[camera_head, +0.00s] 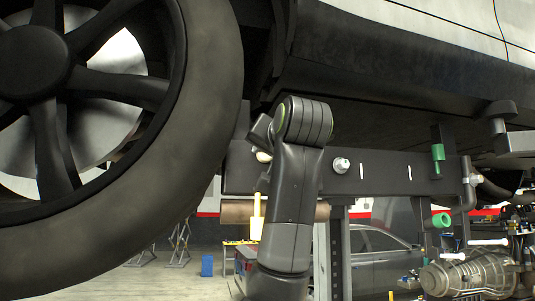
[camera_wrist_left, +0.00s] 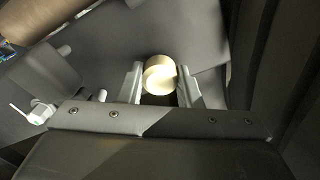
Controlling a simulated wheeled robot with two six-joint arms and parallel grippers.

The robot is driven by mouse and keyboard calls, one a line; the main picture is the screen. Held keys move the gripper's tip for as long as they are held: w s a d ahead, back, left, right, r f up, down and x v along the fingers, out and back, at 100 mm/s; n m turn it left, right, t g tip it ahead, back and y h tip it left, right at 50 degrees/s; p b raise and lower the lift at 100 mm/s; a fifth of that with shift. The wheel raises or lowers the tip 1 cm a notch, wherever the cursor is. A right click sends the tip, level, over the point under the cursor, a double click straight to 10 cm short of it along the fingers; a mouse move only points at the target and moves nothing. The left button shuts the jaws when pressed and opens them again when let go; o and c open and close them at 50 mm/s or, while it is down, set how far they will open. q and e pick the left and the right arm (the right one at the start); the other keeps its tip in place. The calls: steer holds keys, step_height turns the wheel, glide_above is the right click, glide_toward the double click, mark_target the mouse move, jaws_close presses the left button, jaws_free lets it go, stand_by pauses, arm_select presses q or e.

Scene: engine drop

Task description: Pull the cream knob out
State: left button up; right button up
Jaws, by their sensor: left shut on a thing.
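The cream knob (camera_wrist_left: 160,72) sits between the two metal fingers of my left gripper (camera_wrist_left: 161,84) in the left wrist view. The fingers are shut on its sides. In the head view a small part of the cream knob (camera_head: 263,156) shows beside my left arm, at the left end of a dark beam (camera_head: 385,172) under the car. My left wrist covers most of the grip there. I cannot tell how far the knob stands out from the beam. My right gripper is not in view.
A large car wheel (camera_head: 215,95) fills the left of the head view, close to my arm. The raised car's underside (camera_head: 400,70) is above. A silver knob (camera_head: 341,165) and a green part (camera_head: 438,152) are on the beam. A gearbox (camera_head: 455,276) stands lower right.

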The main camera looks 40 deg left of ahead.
arm_select(q)
steer(key=shift+s+d, duration=0.4)
steer(key=shift+d, duration=0.05)
steer(key=shift+s+d, duration=0.2)
steer(key=shift+d, duration=0.05)
steer(key=o, duration=1)
steer(key=shift+o, duration=0.2)
steer(key=b+v, duration=0.6)
steer(key=v, duration=1.1)
steer(key=shift+s+d, duration=0.2)
